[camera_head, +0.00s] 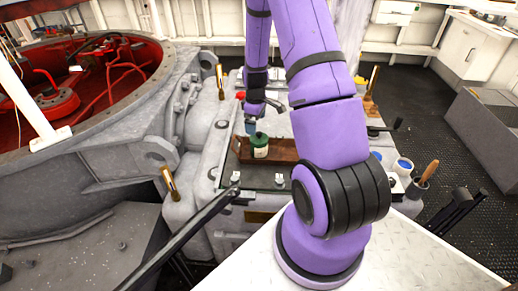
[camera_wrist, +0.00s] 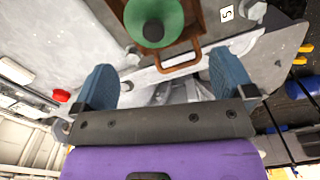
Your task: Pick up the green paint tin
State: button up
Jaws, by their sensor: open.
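The green paint tin (camera_head: 259,149) stands upright, with a green lid and a pale band on its side. It is at a brown tray (camera_head: 284,147) on the grey work surface, left of my arm in the head view. In the wrist view the round green tin (camera_wrist: 168,12) is cut off by the top edge, above the tray's handle (camera_wrist: 181,58). My gripper (camera_wrist: 164,82) is open, with its two blue fingers wide apart and nothing between them. In the head view my gripper (camera_head: 251,127) is just behind the tin; its far finger is hard to make out.
Blue-topped pots (camera_head: 403,166) and a pot with a wooden handle (camera_head: 426,176) stand right of my arm. A large round opening with red pipes (camera_head: 100,80) lies at the left. Bolts and a red knob (camera_wrist: 61,95) dot the work surface.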

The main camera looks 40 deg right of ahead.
aim_at(258, 138)
notch_tip(258, 138, down, 4)
jog(key=shift+f, duration=0.1)
jog(key=f, duration=0.2)
jog(key=d+f, duration=0.1)
jog(key=f, duration=0.1)
jog(key=shift+s, duration=0.25)
jog(key=shift+f, duration=0.7)
jog(key=c, duration=1.7)
jog(key=shift+o, duration=0.2)
jog(key=shift+r, duration=0.1)
